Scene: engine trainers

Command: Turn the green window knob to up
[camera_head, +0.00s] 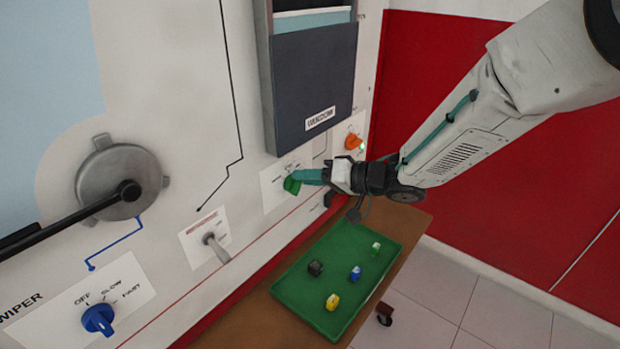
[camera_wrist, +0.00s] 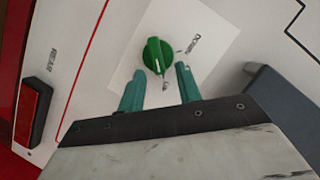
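The green window knob (camera_head: 291,185) sits on a white label plate on the upright panel, below the dark window box. In the wrist view the green knob (camera_wrist: 156,56) shows a pale pointer line and faces me, with lettering beside it only partly readable. My gripper (camera_head: 308,177) reaches the knob from the right. In the wrist view my gripper (camera_wrist: 160,82) has its two teal fingers apart, with the knob just beyond the gap between the tips. I cannot tell whether a fingertip touches the knob.
An orange knob (camera_head: 353,141) is to the right. The dark window box (camera_head: 310,85) juts out above. A grey lever (camera_head: 216,248) and blue wiper knob (camera_head: 98,318) are to the left. A green tray (camera_head: 310,271) with small blocks lies below. A red switch (camera_wrist: 33,112) is nearby.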

